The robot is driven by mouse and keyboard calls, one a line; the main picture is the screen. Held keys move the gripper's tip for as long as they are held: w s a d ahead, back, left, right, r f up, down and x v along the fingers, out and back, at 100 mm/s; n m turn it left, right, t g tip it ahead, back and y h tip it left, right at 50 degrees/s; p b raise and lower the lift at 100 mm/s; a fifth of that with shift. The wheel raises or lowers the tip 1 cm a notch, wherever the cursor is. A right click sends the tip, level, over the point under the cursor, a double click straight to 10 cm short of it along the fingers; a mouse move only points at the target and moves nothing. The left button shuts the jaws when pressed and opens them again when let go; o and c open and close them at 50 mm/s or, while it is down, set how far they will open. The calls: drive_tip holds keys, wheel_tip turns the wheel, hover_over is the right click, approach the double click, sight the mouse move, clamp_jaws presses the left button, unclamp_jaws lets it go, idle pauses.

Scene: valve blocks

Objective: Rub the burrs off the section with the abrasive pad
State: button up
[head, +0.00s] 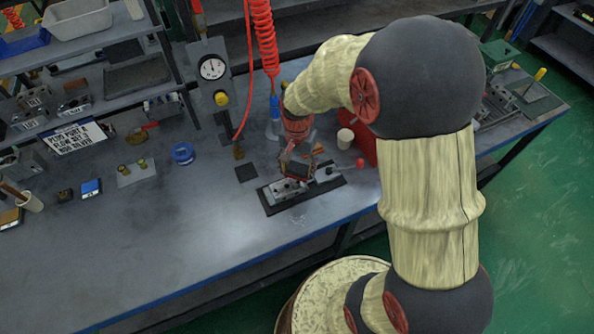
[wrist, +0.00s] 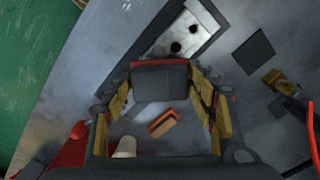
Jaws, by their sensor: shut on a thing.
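The metal section (head: 288,190) is a grey block clamped on a dark base plate (head: 272,208) near the bench's front edge. In the wrist view, the section (wrist: 183,38) shows a pale face with dark holes. My gripper (head: 298,168) is over the plate, close to the section. It is shut on a dark block with a reddish edge, which looks like the abrasive pad (wrist: 160,80). The pad sits between the fingertips in the wrist view. I cannot tell whether the pad touches the section. Burrs are too small to make out.
A white cup (head: 345,138) and a red box (head: 365,147) stand behind the plate. A lever with a red knob (head: 360,162) sticks out at its right. A dark flat square (head: 246,172) lies left of it. A red coiled hose (head: 263,38) hangs behind.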

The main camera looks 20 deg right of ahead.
drive_tip(key=shift+r+p, duration=1)
drive_tip(key=shift+r, duration=0.65)
